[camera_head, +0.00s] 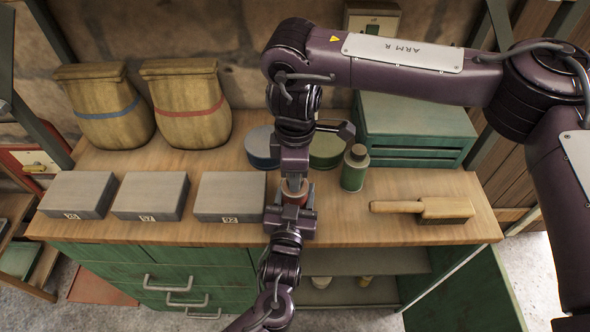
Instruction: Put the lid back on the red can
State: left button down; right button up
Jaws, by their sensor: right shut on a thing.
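The red can (294,198) is mostly hidden between my two grippers near the middle of the workbench; only a small reddish part shows. My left gripper (292,208) comes from the front, with its fingers on both sides of the can, and looks shut on it. My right gripper (294,180) points down from above, directly over the can, and is shut on a small pale-topped thing that looks like the lid. The fingers hide most of it. I cannot tell whether the lid touches the can's rim.
A blue can (262,147), a green can (326,149) and a green bottle (354,169) stand close behind. Grey blocks (230,195) lie left; a brush (440,208) lies right. Sacks (187,105) and a green chest (415,130) stand at the back. Bare wood (345,215) shows between can and brush.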

jog(key=m, duration=0.7)
jog(key=shift+m, duration=0.3)
jog(key=o, duration=0.9)
jog(key=shift+o, duration=0.2)
jog(key=shift+r, duration=2.25)
jog(key=shift+c, duration=0.4)
